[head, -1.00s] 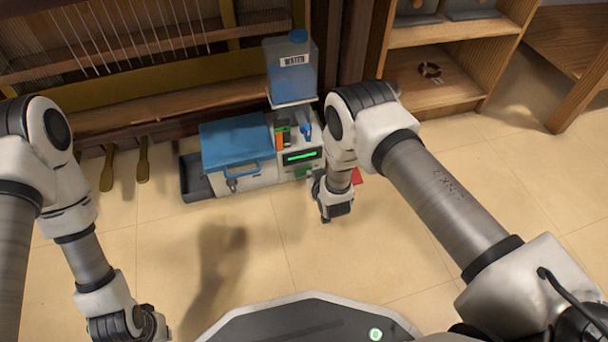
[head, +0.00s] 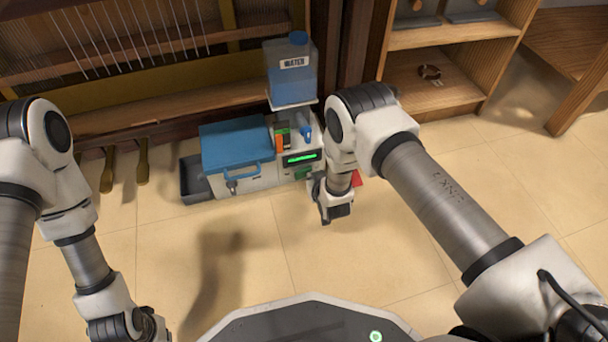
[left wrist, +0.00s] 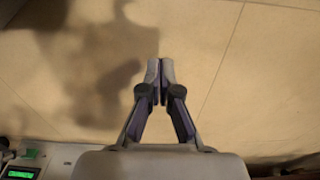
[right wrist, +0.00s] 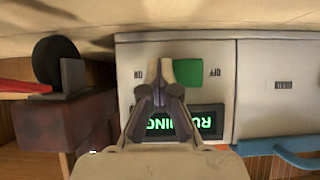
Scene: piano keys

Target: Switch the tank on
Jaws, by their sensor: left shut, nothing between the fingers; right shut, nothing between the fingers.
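The tank is a white box with a blue lid (head: 236,142) at the foot of the piano, in the middle of the head view. Its front display (head: 301,157) glows green and reads "RUNNING", upside down in the right wrist view (right wrist: 182,122). A green switch piece (right wrist: 188,72) sits between the ON and OFF labels, nearer OFF. My right gripper (right wrist: 160,72) is shut and empty, its tips in front of the panel beside the green piece; contact cannot be told. They hide part of the switch area. My left gripper (left wrist: 160,70) is shut and empty above bare floor.
A blue WATER container (head: 291,80) stands above the tank's right side. A dark tray (head: 194,180) lies at its left. A red object (head: 356,178) is right of my right gripper. A wooden shelf (head: 440,75) stands at the back right. The front floor is clear.

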